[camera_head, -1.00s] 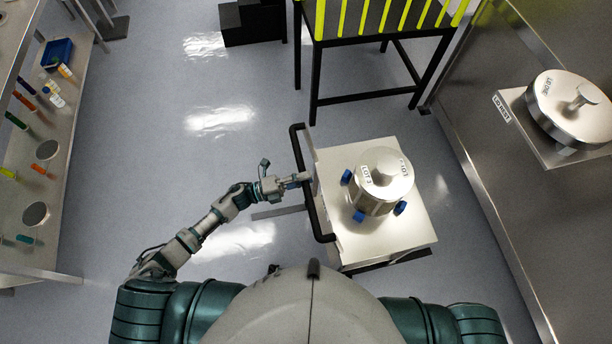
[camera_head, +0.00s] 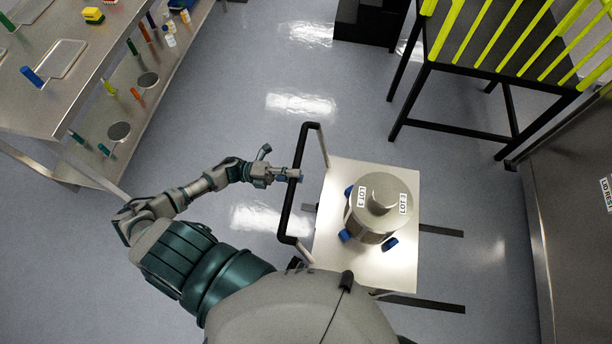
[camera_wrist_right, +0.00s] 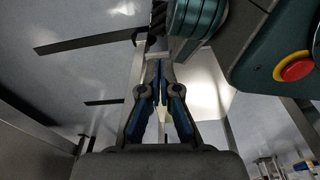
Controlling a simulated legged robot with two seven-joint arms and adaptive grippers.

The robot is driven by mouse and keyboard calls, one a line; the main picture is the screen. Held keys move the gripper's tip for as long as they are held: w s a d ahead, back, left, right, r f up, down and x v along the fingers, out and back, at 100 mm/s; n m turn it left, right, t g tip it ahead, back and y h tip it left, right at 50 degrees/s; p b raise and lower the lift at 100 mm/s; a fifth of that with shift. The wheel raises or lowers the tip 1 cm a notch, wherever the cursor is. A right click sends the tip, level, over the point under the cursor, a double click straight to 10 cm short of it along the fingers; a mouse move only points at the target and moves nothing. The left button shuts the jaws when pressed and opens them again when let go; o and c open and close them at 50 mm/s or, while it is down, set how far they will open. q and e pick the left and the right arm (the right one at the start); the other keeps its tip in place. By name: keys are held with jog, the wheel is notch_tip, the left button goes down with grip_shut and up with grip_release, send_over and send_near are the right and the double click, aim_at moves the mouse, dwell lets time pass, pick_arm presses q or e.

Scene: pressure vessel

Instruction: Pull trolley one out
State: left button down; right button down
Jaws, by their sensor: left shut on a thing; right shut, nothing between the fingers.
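The trolley (camera_head: 395,262) has a pale flat top and a black handle bar (camera_head: 288,205) on its left side. A metal pressure vessel with a knobbed lid (camera_head: 381,197), LOT labels and blue clamps stands upright on it. My left gripper (camera_head: 290,176) is shut on the handle bar near its middle; the fingertips are partly hidden at the bar. My right gripper (camera_wrist_right: 158,88) shows only in the right wrist view, its blue-padded fingers shut with nothing between them.
A black table with yellow slats (camera_head: 490,70) stands at the upper right. A steel bench (camera_head: 577,190) is along the right edge. Steel shelves (camera_head: 75,100) with small coloured items stand at the upper left. Floor is open left of the trolley.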

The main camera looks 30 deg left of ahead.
pick_arm(q)
jog(key=shift+d+f, duration=0.1)
jog(key=shift+d, duration=0.25)
jog(key=shift+a, duration=0.4)
jog(key=c, duration=1)
grip_release()
jog(key=shift+a, duration=0.2)
jog(key=shift+c, duration=0.2)
jog(key=shift+o, duration=0.3)
jog(key=shift+a, duration=0.3)
jog(key=v, duration=1.1)
jog(key=shift+a, duration=0.35)
pick_arm(e)
jog(key=shift+w+d+f, duration=0.1)
jog(key=shift+w+d, duration=0.15)
jog(key=shift+d, duration=0.3)
jog(key=shift+w+d+f, duration=0.1)
jog(key=shift+w+d, duration=0.15)
jog(key=shift+d, duration=0.25)
pick_arm(q)
jog(key=shift+a+f, duration=0.1)
jog(key=shift+f, duration=0.05)
pick_arm(e)
jog(key=shift+a, duration=0.1)
